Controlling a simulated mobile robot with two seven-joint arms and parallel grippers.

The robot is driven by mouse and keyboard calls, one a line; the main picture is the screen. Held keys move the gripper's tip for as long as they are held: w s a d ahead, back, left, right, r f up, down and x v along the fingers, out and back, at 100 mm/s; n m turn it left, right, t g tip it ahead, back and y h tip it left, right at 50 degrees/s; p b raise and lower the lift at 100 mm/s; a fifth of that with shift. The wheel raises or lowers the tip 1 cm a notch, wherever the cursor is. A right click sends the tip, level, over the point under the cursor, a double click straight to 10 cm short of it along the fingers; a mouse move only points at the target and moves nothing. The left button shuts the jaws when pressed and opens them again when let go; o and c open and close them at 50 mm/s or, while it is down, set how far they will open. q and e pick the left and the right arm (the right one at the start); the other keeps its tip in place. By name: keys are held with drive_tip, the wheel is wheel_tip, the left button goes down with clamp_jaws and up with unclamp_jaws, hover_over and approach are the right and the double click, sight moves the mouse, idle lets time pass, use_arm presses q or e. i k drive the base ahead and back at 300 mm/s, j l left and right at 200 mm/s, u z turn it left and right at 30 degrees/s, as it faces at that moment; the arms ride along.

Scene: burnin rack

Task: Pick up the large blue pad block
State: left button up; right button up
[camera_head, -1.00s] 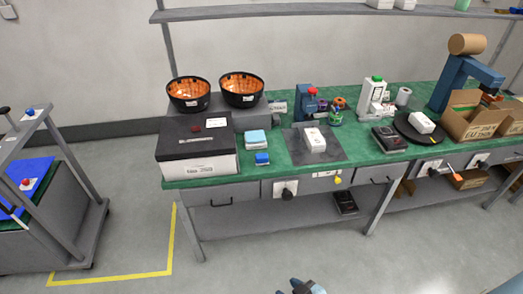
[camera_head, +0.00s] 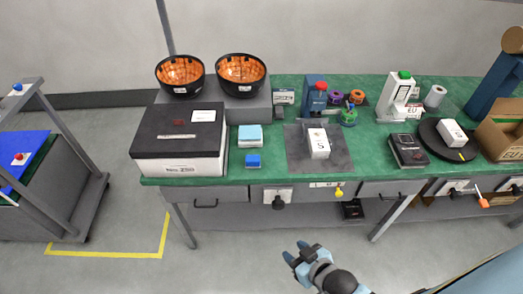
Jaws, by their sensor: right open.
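The larger light-blue pad block (camera_head: 250,132) has a pale lower part and sits behind. My right gripper (camera_head: 296,254) is at the bottom middle, in front of the bench and apart from both blocks. Its fingers are open and empty. My left gripper is not in view.
The black-lidded box (camera_head: 179,145) stands left of the blocks, with two black-and-orange bowls (camera_head: 180,78) (camera_head: 241,76) behind. A grey mat (camera_head: 335,160) with a white box (camera_head: 318,143) lies to the right. Floor before the bench is clear.

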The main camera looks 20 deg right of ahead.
sight(252, 161)
drive_tip(key=i+l, duration=0.15)
drive_tip(key=l, duration=0.2)
drive_tip(key=i+l, duration=0.15)
drive_tip(key=l, duration=0.25)
drive_tip(key=i+l, duration=0.15)
drive_tip(key=l, duration=0.2)
drive_tip(key=i+l, duration=0.15)
drive_tip(key=l, duration=0.25)
drive_tip(key=i+l, duration=0.15)
drive_tip(key=l, duration=0.2)
